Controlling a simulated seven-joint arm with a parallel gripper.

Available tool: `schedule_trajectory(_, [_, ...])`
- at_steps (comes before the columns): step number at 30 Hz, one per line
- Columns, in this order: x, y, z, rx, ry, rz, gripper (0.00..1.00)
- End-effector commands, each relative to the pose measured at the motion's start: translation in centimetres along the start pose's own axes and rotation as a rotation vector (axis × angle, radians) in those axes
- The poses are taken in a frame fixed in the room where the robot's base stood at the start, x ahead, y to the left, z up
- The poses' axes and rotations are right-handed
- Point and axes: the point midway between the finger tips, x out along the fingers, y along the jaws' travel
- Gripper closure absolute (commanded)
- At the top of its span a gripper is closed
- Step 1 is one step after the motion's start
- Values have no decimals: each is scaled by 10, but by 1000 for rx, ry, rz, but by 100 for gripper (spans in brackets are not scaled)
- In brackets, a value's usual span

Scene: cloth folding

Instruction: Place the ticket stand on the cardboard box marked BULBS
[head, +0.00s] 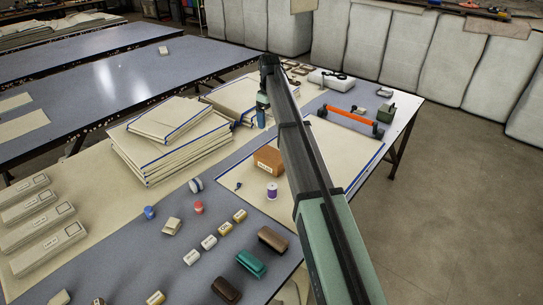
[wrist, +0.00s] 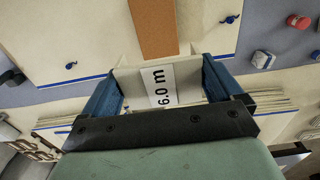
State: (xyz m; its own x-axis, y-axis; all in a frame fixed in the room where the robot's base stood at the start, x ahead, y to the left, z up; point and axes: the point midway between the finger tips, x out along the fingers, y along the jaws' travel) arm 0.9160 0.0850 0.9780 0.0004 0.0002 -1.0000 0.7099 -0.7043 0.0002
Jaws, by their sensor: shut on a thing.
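My gripper (wrist: 160,90) has blue fingers shut on the ticket stand (wrist: 130,85), a pale piece bearing a white ticket that reads "6.0 m". In the head view my gripper (head: 262,108) is beyond the brown cardboard box (head: 268,160), near the stacked cloths; the stand is hard to make out there. The box stands on a cream cloth with a blue edge and has a small label too small to read. In the wrist view a brown strip, seemingly the box (wrist: 157,30), shows just past the stand, partly hidden by it.
A purple spool (head: 272,191) stands close in front of the box. A stack of folded cloths (head: 165,140) lies to the left. An orange-handled tool (head: 348,121) lies at the right. Several small blocks, including a green one (head: 251,263), lie on the near table.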

Motion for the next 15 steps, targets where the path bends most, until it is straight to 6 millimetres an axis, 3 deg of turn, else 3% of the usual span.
schedule_trajectory(2, [0,11,12,7,0,0,36])
schedule_trajectory(9, [37,7,9,4,-2,-1,36])
schedule_trajectory(15, [53,7,8,4,0,0,36])
